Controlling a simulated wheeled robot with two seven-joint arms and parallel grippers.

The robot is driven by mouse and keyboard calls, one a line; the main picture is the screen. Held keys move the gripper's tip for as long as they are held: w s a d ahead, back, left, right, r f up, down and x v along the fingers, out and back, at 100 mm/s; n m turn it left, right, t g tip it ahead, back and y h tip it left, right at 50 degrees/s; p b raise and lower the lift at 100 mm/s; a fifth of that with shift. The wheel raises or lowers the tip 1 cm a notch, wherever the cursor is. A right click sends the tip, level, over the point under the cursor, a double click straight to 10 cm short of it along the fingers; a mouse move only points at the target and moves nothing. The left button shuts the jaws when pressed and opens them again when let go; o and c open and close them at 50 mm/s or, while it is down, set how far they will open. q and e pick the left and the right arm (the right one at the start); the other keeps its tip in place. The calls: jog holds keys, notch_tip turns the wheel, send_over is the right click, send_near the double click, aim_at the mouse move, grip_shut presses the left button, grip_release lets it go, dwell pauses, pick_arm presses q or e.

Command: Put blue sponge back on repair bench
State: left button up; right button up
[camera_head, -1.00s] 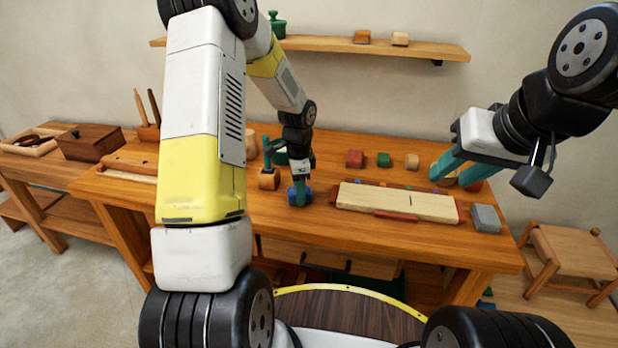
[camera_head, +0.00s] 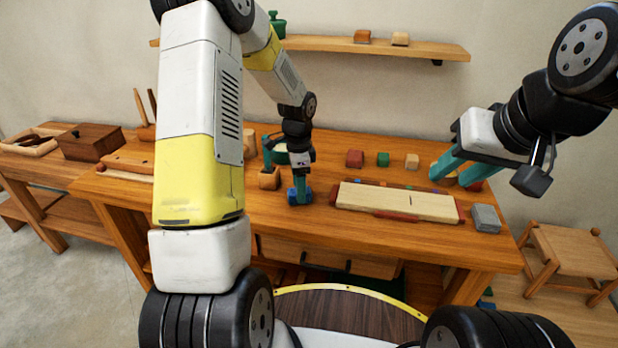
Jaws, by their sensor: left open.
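A small blue block (camera_head: 298,197), which I take to be the blue sponge, is on or just above the wooden repair bench (camera_head: 355,235), left of the pale board. My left gripper (camera_head: 302,185) points down right at it, its teal finger overlapping the blue block. The gripper is open; whether both fingers straddle the block is hard to see at this size. My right gripper (camera_head: 460,170) is open, its teal fingers apart at the bench's right back, partly hiding small coloured pieces there.
A pale board (camera_head: 395,201) with red ends lies mid-bench, with a grey block (camera_head: 486,217) right of it. A wooden block (camera_head: 269,179) stands close left of my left gripper. Red (camera_head: 355,159) and green (camera_head: 383,159) blocks sit behind. A stool (camera_head: 570,250) stands right.

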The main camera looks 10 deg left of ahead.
pick_arm(q)
notch_tip(320, 180, up, 10)
jog(key=s+r+n+t, duration=0.3)
jog(key=s+r+n, duration=0.3)
jog(key=s+r, duration=0.55)
jog(key=s+d+r+n+t+h, duration=0.1)
jog(key=s+r+n, duration=0.1)
jog(key=s, duration=0.4)
jog(key=s+d+r+n+t+h, duration=0.1)
jog(key=s+r+n+t, duration=0.1)
jog(key=s+n, duration=0.3)
jog(key=shift+s, duration=0.9)
